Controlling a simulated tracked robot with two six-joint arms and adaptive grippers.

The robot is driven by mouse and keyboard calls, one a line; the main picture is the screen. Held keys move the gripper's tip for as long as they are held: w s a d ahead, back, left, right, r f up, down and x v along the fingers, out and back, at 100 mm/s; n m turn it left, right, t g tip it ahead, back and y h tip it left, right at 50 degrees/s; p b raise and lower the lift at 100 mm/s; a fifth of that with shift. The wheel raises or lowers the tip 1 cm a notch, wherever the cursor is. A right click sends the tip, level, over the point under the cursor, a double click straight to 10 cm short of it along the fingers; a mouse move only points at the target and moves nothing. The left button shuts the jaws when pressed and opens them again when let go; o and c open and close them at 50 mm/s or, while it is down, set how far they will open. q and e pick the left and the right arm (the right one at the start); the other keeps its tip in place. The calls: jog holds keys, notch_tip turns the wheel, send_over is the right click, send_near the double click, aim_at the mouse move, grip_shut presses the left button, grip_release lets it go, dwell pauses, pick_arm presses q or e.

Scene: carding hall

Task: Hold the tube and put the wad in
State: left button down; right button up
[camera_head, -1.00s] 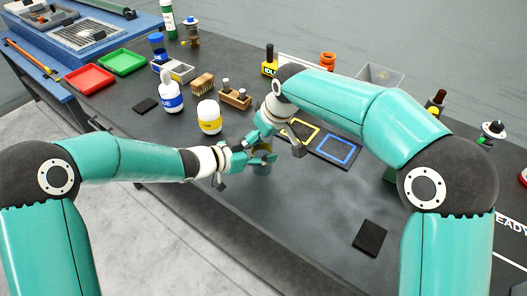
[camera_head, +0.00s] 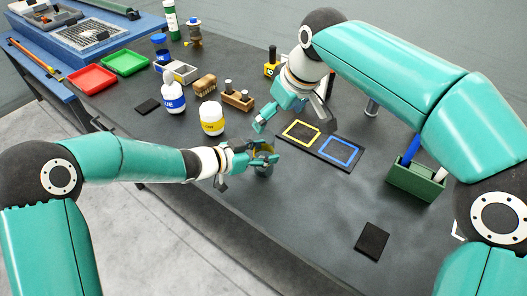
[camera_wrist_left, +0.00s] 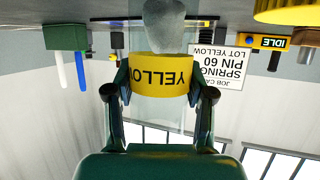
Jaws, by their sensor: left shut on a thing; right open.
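My left gripper (camera_head: 262,158) is shut on a clear tube (camera_head: 264,170) low over the table. In the left wrist view, which is upside down, the fingers (camera_wrist_left: 160,88) press on both sides of the tube's yellow band (camera_wrist_left: 160,78) lettered YELLOW. A pale grey wad (camera_wrist_left: 165,24) shows at the table end of the tube and appears to be inside it. My right gripper (camera_head: 268,117) is open, with nothing visible in it, above and behind the tube. It is apart from the tube.
A black mat with yellow and blue squares (camera_head: 320,154) lies right of the tube. A yellow-labelled bottle (camera_head: 211,119), a blue-labelled bottle (camera_head: 172,94) and a wooden block (camera_head: 238,102) stand behind it. A green box (camera_head: 415,184) is at right.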

pick_arm(q)
jog(key=shift+c, duration=1.6)
grip_release()
jog(key=shift+f, duration=0.1)
jog(key=v, duration=1.2)
